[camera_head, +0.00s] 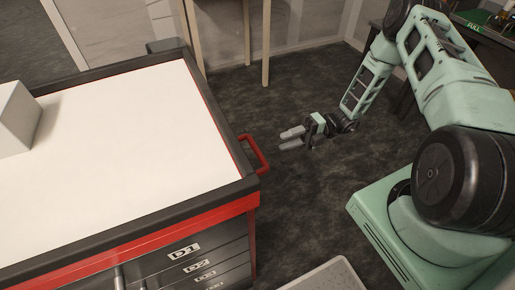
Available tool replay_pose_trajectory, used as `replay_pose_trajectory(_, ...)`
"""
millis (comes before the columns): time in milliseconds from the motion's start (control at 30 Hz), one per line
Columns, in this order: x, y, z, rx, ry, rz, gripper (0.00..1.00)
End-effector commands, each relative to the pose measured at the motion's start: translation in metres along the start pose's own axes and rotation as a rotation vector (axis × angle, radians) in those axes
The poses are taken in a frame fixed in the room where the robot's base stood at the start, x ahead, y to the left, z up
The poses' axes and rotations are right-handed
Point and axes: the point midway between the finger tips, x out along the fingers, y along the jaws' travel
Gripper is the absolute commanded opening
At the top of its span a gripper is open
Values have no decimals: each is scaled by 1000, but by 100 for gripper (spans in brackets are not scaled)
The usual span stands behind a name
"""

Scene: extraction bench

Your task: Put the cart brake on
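The cart (120,140) is a black and red tool cabinet with a white top, filling the left of the head view. A red bar-shaped handle (257,154) sticks out from its right side near the front corner. I cannot tell whether this bar is the brake; no other brake part or wheel shows, and the cart's lower part is out of view. My gripper (283,141) is to the right of the red handle and apart from it, with its fingers pointing left toward the cart. The two fingers are spread, with nothing between them.
A grey box (14,120) stands on the cart top at the left. Drawers marked D1 and D2 are on its front. Wooden legs (266,45) stand behind the cart. A light grey panel (328,277) is at the bottom. Dark floor (300,195) lies open right of the cart.

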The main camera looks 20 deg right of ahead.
Motion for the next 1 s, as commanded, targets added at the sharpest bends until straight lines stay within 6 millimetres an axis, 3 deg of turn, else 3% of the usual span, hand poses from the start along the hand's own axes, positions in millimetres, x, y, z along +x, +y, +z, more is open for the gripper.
replay_pose_trajectory(300, 66, 1, -1, 1, 3, 1, 36)
replay_pose_trajectory(500, 92, 0, -1, 0, 3, 0, 36)
replay_pose_trajectory(933, 101, 0, -1, 0, 1, -1, 36)
replay_pose_trajectory(1000, 101, 0, -1, 0, 1, -1, 19)
